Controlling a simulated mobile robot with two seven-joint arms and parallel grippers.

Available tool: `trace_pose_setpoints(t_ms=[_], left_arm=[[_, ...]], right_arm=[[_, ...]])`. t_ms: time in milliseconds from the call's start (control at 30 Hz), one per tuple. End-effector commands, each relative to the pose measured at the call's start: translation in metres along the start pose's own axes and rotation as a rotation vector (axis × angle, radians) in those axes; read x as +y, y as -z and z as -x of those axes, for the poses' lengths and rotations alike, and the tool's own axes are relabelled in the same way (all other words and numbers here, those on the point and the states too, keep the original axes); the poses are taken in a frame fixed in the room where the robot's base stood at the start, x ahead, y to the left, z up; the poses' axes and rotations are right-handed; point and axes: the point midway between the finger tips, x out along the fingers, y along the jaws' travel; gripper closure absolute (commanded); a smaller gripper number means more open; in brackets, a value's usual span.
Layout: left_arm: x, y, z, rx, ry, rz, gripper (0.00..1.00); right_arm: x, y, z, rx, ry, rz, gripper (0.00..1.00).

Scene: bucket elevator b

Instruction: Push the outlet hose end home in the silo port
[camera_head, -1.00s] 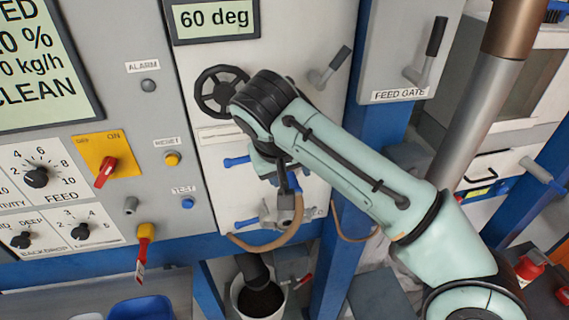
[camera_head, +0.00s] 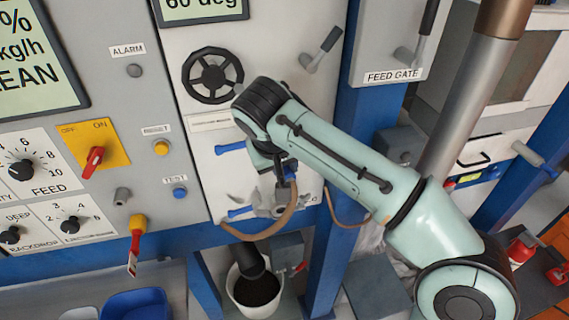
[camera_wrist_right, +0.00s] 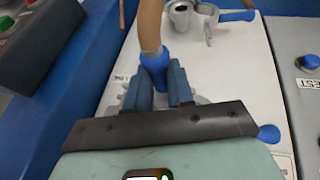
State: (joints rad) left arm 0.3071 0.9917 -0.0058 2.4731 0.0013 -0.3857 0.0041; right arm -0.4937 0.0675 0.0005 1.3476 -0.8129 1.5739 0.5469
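My right gripper (camera_wrist_right: 157,85) is shut on the blue collar of the outlet hose end (camera_wrist_right: 155,60). The brown hose (camera_wrist_right: 150,22) runs from the collar to the top of the right wrist view. Grey metal parts of a fitting (camera_wrist_right: 120,80) show behind the fingers, close to the white panel; the mouth of this port is hidden. I cannot tell how deep the hose end sits. In the head view my right gripper (camera_head: 285,180) is in front of the panel's lower part, and the brown hose (camera_head: 283,222) curves down left. My left gripper is not in view.
A second metal coupling (camera_wrist_right: 180,12) with a blue lever (camera_wrist_right: 236,15) is close by. Another blue lever (camera_head: 232,147) is left of my gripper. A black handwheel (camera_head: 212,75) is above. A bucket (camera_head: 257,292) stands below, and a blue post (camera_head: 335,200) to the right.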

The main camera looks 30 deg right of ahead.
Motion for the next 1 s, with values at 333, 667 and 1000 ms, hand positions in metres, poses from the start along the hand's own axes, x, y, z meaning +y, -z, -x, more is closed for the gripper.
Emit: trace_pose_setpoints(t_ms=[333,667,1000], left_arm=[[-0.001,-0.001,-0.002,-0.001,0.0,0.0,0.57],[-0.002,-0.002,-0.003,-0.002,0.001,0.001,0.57],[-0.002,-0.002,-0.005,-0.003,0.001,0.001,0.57]], right_arm=[[0.0,-0.003,0.002,0.001,0.0,0.0,1.0],[0.0,-0.008,0.004,0.001,0.001,0.0,1.0],[0.0,-0.011,0.005,0.002,0.001,0.0,1.0]])
